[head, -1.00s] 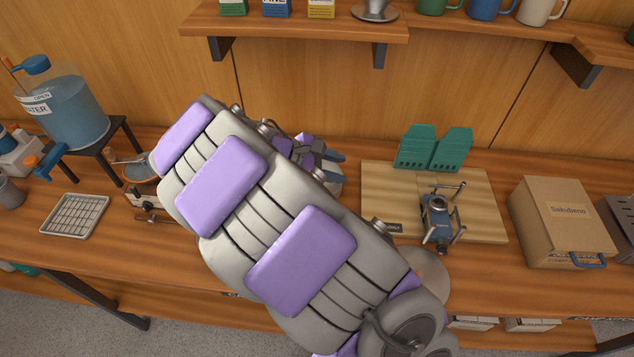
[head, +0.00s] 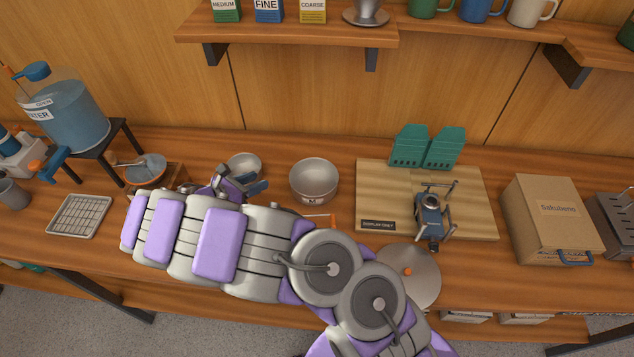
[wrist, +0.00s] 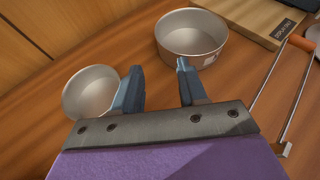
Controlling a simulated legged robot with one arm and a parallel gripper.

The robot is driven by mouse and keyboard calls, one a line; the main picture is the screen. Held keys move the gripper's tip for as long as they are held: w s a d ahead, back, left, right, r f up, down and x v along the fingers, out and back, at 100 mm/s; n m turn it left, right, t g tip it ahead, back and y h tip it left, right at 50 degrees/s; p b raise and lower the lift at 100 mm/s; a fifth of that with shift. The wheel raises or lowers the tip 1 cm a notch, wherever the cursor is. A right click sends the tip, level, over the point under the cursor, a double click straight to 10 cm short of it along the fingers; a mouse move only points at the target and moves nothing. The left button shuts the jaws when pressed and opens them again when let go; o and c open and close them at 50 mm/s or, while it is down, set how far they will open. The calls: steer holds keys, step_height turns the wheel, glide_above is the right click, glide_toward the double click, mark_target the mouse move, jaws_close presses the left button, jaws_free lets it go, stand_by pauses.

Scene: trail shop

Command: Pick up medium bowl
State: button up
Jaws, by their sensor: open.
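Two plain metal bowls stand on the wooden counter. The larger one (head: 314,181) has a small label low on its side; in the wrist view this bowl (wrist: 191,40) is top centre. The smaller bowl (head: 244,164) is to its left and also shows in the wrist view (wrist: 90,92). My gripper (head: 252,183) is open and empty, just in front of the smaller bowl. In the wrist view, my fingertips (wrist: 158,68) point between the bowls, the right one close to the larger bowl's near side.
A wooden board (head: 375,190) with a blue device (head: 431,215) lies right of the larger bowl. An orange-handled metal frame (wrist: 283,90) lies right of my gripper. A wire rack (head: 78,216) and a water tank (head: 68,112) stand left. A shelf (head: 290,32) overhangs the back.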

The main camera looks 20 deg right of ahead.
steer(key=w+d+f+b, duration=0.1)
steer(key=w+d+f, duration=0.2)
steer(key=shift+f, duration=0.1)
steer(key=b, duration=0.2)
glide_toward(303, 164)
steer(key=shift+d, duration=0.35)
steer(key=shift+w+d+f, duration=0.1)
steer(key=shift+w+f, duration=0.1)
steer(key=shift+f, duration=0.05)
steer(key=b+x, duration=0.1)
steer(key=x, duration=0.2)
steer(key=shift+w+d+f, duration=0.1)
steer(key=shift+f, duration=0.1)
steer(key=shift+w+d+f, duration=0.1)
steer(key=shift+w+d, duration=0.05)
steer(key=shift+d, duration=0.45)
steer(key=shift+c, duration=0.2)
steer(key=c, duration=0.3)
steer(key=shift+a, duration=0.65)
jaws_close()
steer(key=shift+d, duration=0.45)
